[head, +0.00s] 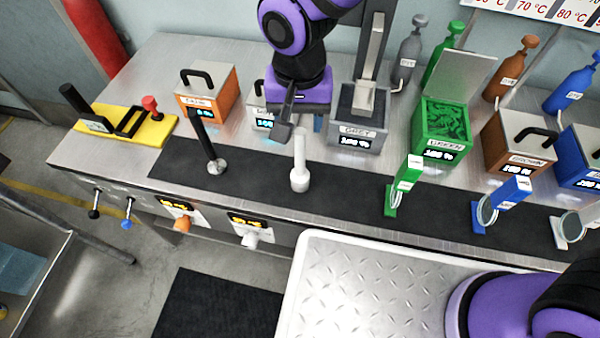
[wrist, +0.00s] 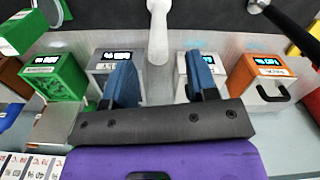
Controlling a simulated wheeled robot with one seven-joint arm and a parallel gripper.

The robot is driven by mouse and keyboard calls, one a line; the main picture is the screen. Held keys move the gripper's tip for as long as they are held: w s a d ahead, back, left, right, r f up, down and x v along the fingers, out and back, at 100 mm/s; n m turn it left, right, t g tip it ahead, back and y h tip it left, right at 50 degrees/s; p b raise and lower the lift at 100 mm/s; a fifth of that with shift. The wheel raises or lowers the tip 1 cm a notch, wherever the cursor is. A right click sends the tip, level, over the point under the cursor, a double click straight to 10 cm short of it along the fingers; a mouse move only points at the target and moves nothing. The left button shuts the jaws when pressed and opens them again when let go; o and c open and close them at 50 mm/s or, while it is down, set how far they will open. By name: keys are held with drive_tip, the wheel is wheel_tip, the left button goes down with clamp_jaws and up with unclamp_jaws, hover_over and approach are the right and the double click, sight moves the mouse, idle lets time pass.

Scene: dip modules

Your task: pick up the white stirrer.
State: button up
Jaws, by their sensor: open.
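The white stirrer (head: 300,160) stands upright on the dark mat at the front of the steel counter, its wider round end down. In the wrist view the white stirrer (wrist: 158,35) runs down from the top edge, in line with the gap between the fingers. My gripper (head: 300,122) is open and empty, close to the stirrer's upper end in the head view. In the wrist view my gripper (wrist: 163,78) shows two blue-padded fingers set wide apart, with nothing held between them. I cannot tell whether the fingers touch the stirrer.
A black stirrer (head: 208,145) stands to the left on the mat. Behind are an orange box (head: 208,95), a grey box (head: 357,135) with a raised lid, and a green open box (head: 440,140). A green tool (head: 402,185) stands to the right. Mat beside the white stirrer is clear.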

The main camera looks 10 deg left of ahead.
sight(300, 138)
drive_tip(key=shift+d+f, duration=0.1)
drive_tip(key=shift+f, duration=2.65)
drive_tip(key=c, duration=0.9)
